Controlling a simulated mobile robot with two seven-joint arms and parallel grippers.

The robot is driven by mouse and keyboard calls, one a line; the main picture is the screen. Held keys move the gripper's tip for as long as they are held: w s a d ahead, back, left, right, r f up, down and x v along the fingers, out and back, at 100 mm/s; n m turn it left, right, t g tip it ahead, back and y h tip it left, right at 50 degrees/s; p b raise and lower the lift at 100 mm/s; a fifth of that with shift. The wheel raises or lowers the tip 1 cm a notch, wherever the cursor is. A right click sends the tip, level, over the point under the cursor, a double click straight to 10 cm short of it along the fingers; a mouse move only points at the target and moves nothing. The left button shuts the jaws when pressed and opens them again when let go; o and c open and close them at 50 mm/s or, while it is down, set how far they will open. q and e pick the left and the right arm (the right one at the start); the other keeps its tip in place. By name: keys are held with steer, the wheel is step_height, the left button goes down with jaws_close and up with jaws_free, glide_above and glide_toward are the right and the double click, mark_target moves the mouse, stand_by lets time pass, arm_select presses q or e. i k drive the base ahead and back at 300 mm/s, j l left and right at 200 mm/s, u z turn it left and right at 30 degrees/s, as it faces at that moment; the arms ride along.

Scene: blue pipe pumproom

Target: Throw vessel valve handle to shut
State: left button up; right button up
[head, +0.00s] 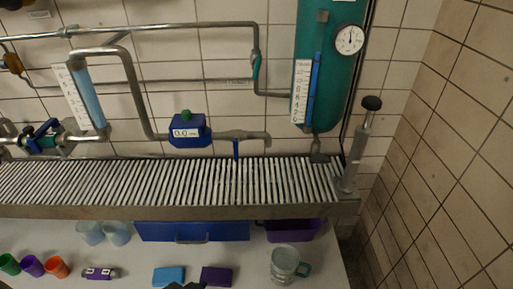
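A green vessel (312,112) with a round gauge (349,40) and a white scale (300,92) is on the tiled wall at right of centre. A teal lever handle (256,66) sits on the vertical pipe left of the vessel and lies roughly along that pipe. A blue lever handle (236,150) hangs straight down from a horizontal pipe (255,137) below. No label shows which handle is the vessel valve's. Neither gripper can be made out. A small dark shape at the bottom edge is too cut off to identify.
A slatted grey rack (120,183) runs below the pipes. A blue meter (189,131) and a syringe-like pump (358,150) stand near it. The white counter (135,255) holds cups (33,265), a blue drawer-like box (190,231), small boxes (216,276) and a glass mug (285,264).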

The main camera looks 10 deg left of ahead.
mark_target(258, 63)
steer(key=i+j+z, duration=0.15)
steer(key=z, duration=0.3)
steer(key=j+z, duration=0.3)
steer(key=z, duration=0.15)
steer(key=i+j+z, duration=0.1)
steer(key=j+z, duration=0.2)
steer(key=z, duration=0.15)
